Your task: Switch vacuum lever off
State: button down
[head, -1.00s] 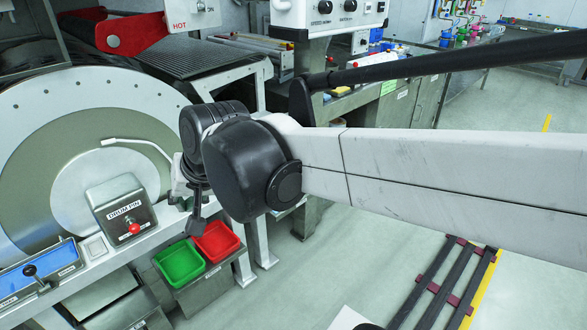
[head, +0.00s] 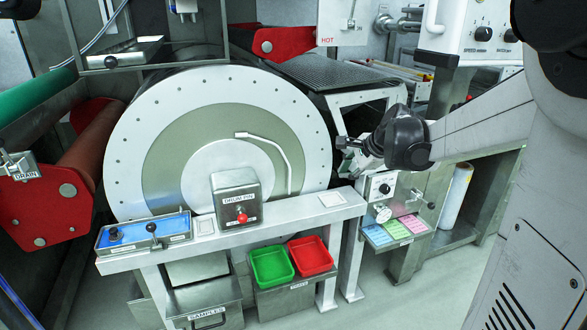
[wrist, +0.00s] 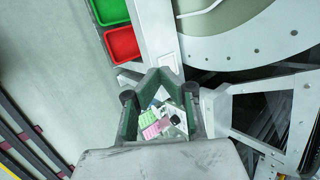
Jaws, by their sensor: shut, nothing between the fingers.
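No lever with a readable vacuum label shows. A blue panel (head: 145,232) at the left end of the white bench carries two black-knobbed controls, a left one (head: 115,233) and a right one (head: 151,228); their labels are too small to read. My gripper (head: 343,144) is at the right edge of the big drum, above the bench's right end, well apart from the blue panel. In the wrist view my gripper (wrist: 160,74) has its fingers shut with nothing held. The blue panel is not visible there.
The DRUM PIN box (head: 237,198) with a red knob stands mid-bench before the drum (head: 125,155). Green (head: 272,266) and red (head: 311,256) trays sit below. A dial unit (head: 381,187) with coloured pads is below my gripper. The floor at front right is clear.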

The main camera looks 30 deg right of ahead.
aim_at(424, 201)
jog(key=d+f+m+t+b, duration=0.1)
jog(key=d+f+m, duration=0.2)
jog(key=d+f, duration=0.35)
jog(key=w+d+f+m+b, duration=0.1)
jog(key=d+f+m, duration=0.25)
jog(key=d, duration=0.65)
jog(key=d+f+m+t+b, duration=0.15)
jog(key=d+f+m, duration=0.25)
jog(key=d, duration=0.4)
jog(key=s+d+f+m+t+b, duration=0.1)
jog(key=s+d+f+m, duration=0.3)
jog(key=d+f, duration=0.4)
jog(key=s+d+f+m+t+h+b, duration=0.1)
jog(key=s+d+f+m, duration=0.4)
jog(key=d, duration=0.7)
notch_tip(424, 201, down, 4)
jog(key=shift+s+d+r+h+b, duration=0.15)
jog(key=shift+s+d+h+b, duration=0.2)
jog(key=shift+s+b, duration=0.55)
jog(key=shift+s, duration=0.1)
jog(key=b+x, duration=0.3)
jog(key=x, duration=0.7)
jog(key=shift+d+r+b, duration=0.15)
jog(key=shift+d+r, duration=0.1)
jog(key=shift+r, duration=0.75)
jog(key=shift+d+r+b, duration=0.15)
jog(key=shift+d+r, duration=0.05)
jog(key=shift+r, duration=0.75)
